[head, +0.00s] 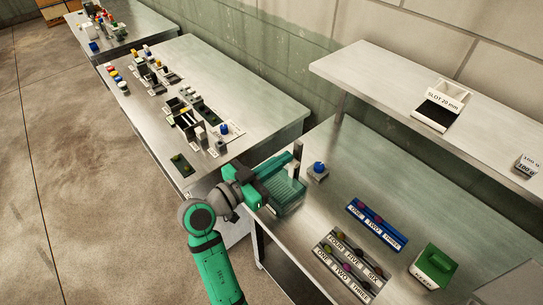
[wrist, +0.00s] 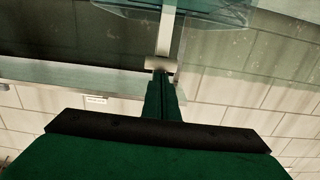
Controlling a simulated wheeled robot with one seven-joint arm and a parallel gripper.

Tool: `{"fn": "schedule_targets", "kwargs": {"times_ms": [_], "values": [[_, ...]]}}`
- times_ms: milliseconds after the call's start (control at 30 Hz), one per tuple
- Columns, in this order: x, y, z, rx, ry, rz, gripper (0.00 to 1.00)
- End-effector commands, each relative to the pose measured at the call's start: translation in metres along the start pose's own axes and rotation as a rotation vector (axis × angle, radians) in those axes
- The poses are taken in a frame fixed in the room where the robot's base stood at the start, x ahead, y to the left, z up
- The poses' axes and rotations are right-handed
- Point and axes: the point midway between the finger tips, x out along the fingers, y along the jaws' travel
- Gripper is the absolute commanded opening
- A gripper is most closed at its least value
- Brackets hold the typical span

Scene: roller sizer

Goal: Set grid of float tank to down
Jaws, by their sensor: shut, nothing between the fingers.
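The float tank (head: 287,193) is a clear, greenish box at the near left corner of the right-hand table. A grey upright post (head: 297,152) rises at its far side. My gripper (head: 270,180) is level beside the tank and partly covers it. In the wrist view the tank's clear wall (wrist: 205,10) crosses the top. There the shut, empty fingers (wrist: 163,78) end at or very near a pale grey block (wrist: 160,63) on a thin upright bar (wrist: 167,32). I cannot tell whether they touch it. The grid itself is not clearly made out.
A blue-knobbed box (head: 317,171) stands just right of the tank. Labelled racks, one blue (head: 376,227) and one grey (head: 348,265), and a green box (head: 433,266) stand nearer. A raised shelf (head: 400,75) runs along the wall. The table between the tank and shelf is mostly clear.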

Motion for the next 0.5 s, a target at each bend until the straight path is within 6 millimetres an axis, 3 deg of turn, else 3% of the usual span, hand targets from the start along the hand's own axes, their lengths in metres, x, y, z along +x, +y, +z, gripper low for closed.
{"fn": "schedule_targets", "kwargs": {"times_ms": [33,300,500], "values": [[0.001,0.001,0.007,-0.009,-0.013,0.004,0.0],[0.001,0.001,0.01,-0.013,-0.019,0.004,0.0],[-0.001,0.0,-0.001,-0.01,-0.017,0.003,0.0]]}}
